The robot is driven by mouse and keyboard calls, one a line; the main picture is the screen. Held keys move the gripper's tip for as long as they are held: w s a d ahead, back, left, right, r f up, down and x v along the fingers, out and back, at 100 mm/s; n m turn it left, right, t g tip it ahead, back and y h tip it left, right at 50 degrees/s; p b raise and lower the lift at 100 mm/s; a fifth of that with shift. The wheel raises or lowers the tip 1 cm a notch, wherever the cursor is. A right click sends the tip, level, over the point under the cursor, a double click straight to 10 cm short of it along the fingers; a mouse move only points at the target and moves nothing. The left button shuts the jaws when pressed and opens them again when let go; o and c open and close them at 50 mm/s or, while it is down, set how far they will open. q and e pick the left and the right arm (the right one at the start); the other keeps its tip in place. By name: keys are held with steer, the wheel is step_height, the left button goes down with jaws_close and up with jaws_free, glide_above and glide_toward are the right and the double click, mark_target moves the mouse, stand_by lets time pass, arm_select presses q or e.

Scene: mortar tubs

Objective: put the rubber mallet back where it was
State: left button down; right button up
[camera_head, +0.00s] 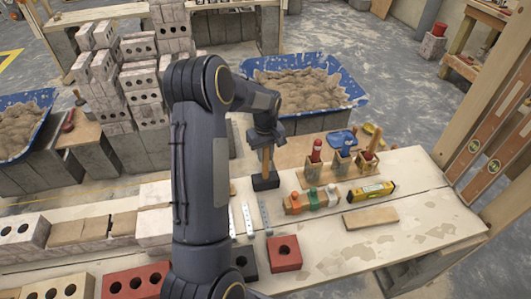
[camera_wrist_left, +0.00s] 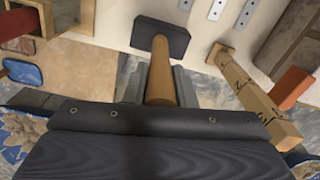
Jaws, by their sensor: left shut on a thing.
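My left gripper (camera_head: 267,143) is shut on the wooden handle of the rubber mallet (camera_head: 266,182). The mallet hangs upright with its black head down, at or just above the pale bench top (camera_head: 330,242); I cannot tell whether it touches. The wrist view shows the black mallet head (camera_wrist_left: 161,36) beyond the handle, which runs between the fingers of the left gripper (camera_wrist_left: 158,88). My right gripper is not in view.
Right of the mallet stand a wooden tool holder (camera_head: 314,175), an orange-and-green capped rack and a yellow level (camera_head: 372,191). Metal strips (camera_head: 248,220) and a red brick (camera_head: 284,253) lie in front. A blue mortar tub (camera_head: 345,80) stands behind, stacked blocks (camera_head: 135,85) left.

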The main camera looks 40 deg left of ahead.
arm_select(q)
steer(key=shift+f+b, duration=0.3)
steer(key=shift+f, duration=0.1)
steer(key=c, duration=1.1)
jaws_free()
step_height(320, 180, up, 8)
steer(key=shift+f, duration=0.25)
steer(key=shift+s+d+r, duration=0.15)
steer(key=shift+d+r, duration=0.05)
steer(key=shift+r, duration=0.3)
steer(key=s+d+r+m+t+h, duration=0.25)
steer(key=s+d+r+m, duration=0.35)
steer(key=s+d+r, duration=0.6)
steer(key=s+d+f+m+t, duration=0.1)
steer(key=s+d, duration=0.1)
steer(key=s, duration=0.2)
steer(key=s+d+f+m+t+h, duration=0.1)
steer(key=s+d+m, duration=0.1)
steer(key=s, duration=0.3)
steer(key=s+d+f+m+t, duration=0.1)
steer(key=s+d+m, duration=0.1)
steer(key=s+d, duration=0.2)
steer(key=shift+s+d+p, duration=0.15)
steer(key=shift+p, duration=0.2)
